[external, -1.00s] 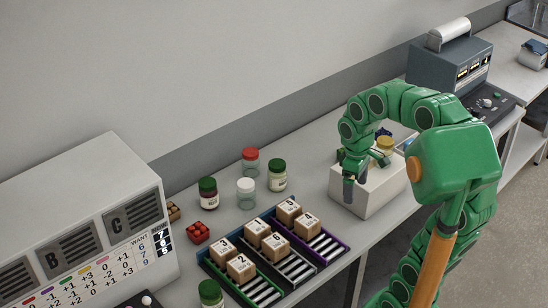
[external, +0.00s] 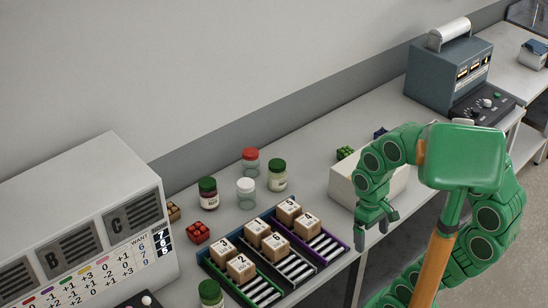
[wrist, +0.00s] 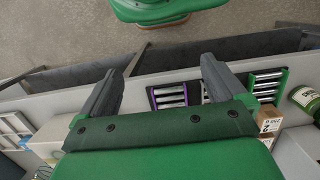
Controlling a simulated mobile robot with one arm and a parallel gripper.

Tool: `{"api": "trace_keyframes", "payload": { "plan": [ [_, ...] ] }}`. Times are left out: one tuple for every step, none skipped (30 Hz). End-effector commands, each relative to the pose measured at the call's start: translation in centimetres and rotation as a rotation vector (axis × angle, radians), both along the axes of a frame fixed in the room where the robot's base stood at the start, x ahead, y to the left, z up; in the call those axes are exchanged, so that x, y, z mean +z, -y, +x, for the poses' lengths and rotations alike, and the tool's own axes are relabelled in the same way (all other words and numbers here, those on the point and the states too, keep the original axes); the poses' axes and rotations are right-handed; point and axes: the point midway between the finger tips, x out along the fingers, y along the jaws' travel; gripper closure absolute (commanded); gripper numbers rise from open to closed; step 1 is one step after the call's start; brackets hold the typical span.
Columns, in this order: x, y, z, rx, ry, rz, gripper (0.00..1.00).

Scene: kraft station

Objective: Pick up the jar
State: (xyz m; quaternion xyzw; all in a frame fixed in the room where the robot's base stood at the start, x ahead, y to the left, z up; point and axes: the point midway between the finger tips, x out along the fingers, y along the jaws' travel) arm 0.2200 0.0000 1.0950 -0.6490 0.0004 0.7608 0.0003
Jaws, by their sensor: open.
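Several jars stand on the bench: a red-lidded clear jar (external: 250,162), a dark jar with a green lid (external: 208,193), a white-lidded jar (external: 246,193), a pale green-lidded jar (external: 277,176), and another green-lidded jar (external: 210,292) at the bottom edge. Which one the task means cannot be told. My gripper (external: 372,233) is open and empty, pointing down by the front edge of the bench, right of the trays and apart from every jar. In the wrist view its fingers (wrist: 155,82) are spread, and a green-lidded jar (wrist: 304,98) shows at the right edge.
A white box (external: 343,187) stands behind my gripper, partly hidden by my arm. Trays (external: 287,268) with rollers and numbered cartons lie left of it. A red block (external: 198,232) sits near the grey machine (external: 85,225). A blue-grey device (external: 445,75) stands at the back right.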

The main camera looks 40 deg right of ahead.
Motion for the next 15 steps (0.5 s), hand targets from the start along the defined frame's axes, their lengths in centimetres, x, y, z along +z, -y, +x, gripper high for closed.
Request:
{"api": "trace_keyframes", "payload": {
  "plan": [
    [0.1, 0.1, 0.0, -0.002, 0.006, -0.003, 0.03],
    [0.1, 0.1, 0.0, -0.002, 0.006, -0.003, 0.03],
    [0.1, 0.1, 0.1, -0.002, 0.006, -0.003, 0.03],
    [0.2, 0.1, 0.1, -0.002, 0.006, -0.003, 0.03],
    [0.2, 0.1, 0.3, -0.001, 0.006, -0.003, 0.03],
    [0.2, 0.1, 0.6, 0.002, 0.006, -0.004, 0.03],
    [0.3, 0.1, 0.9, 0.004, 0.006, -0.003, 0.03],
    [0.4, 0.1, 1.2, 0.006, 0.006, -0.003, 0.03],
    [0.5, 0.1, 1.9, 0.01, 0.008, -0.004, 0.03],
    [0.7, 0.1, 2.5, 0.014, 0.01, -0.004, 0.03],
    [0.8, 0.1, 3.2, 0.018, 0.013, -0.003, 0.03],
    [1.0, 0.1, 4.1, 0.023, 0.017, -0.003, 0.03],
    [1.1, 0.1, 4.9, 0.027, 0.018, -0.004, 0.03],
    [1.2, 0.0, 5.6, 0.032, 0.018, -0.003, 0.03],
    [1.3, 0.0, 6.5, 0.038, 0.02, -0.002, 0.03]
  ]
}}
